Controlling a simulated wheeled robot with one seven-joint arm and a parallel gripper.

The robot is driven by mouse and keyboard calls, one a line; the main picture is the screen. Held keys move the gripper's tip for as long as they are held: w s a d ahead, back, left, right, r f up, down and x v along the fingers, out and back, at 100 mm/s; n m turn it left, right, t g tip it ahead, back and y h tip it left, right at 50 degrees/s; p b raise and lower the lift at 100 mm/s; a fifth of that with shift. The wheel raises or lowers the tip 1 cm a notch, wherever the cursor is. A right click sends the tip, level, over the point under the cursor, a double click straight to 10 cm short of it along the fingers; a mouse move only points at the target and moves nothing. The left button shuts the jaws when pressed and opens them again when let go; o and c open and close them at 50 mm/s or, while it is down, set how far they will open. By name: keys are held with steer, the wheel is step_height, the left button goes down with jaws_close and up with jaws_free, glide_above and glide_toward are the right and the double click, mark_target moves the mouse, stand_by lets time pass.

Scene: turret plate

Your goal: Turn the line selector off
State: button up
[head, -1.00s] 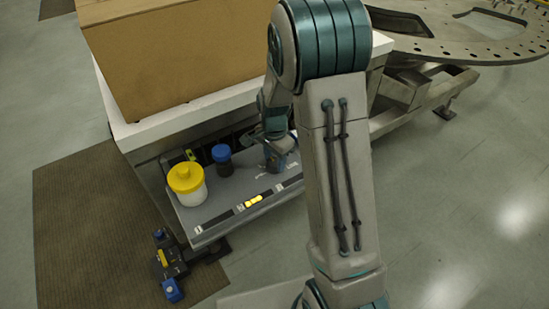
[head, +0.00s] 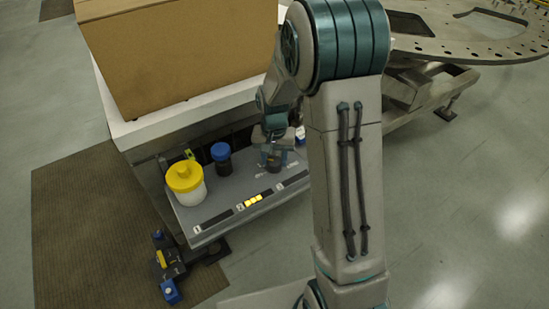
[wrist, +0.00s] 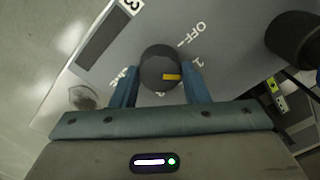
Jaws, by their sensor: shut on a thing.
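The line selector (wrist: 155,62) is a dark round knob with a yellow mark on its lower right, in the middle of the wrist view. The mark points right, towards a small figure below the printed OFF label (wrist: 190,34); it is not at OFF. My gripper (wrist: 160,70) is shut on the knob, one blue finger on each side. In the head view the selector (head: 274,167) stands at the right of the grey panel (head: 215,207), partly hidden by my gripper (head: 274,153). Some lettering beside the knob is covered by a finger.
A yellow-capped white jar (head: 186,184) and a blue-capped dark jar (head: 221,157) stand left on the panel. Lit yellow lamps (head: 253,200) sit along its front. A cardboard box (head: 180,50) is on the white top above. A dark round object (wrist: 293,38) is at upper right in the wrist view.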

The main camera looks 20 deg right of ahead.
mark_target(274, 161)
steer(key=n, duration=0.4)
steer(key=shift+n, duration=2.8)
steer(key=o, duration=1)
steer(key=shift+r, duration=0.1)
step_height(274, 161, up, 14)
steer(key=shift+f+p, duration=0.15)
steer(key=shift+p, duration=0.4)
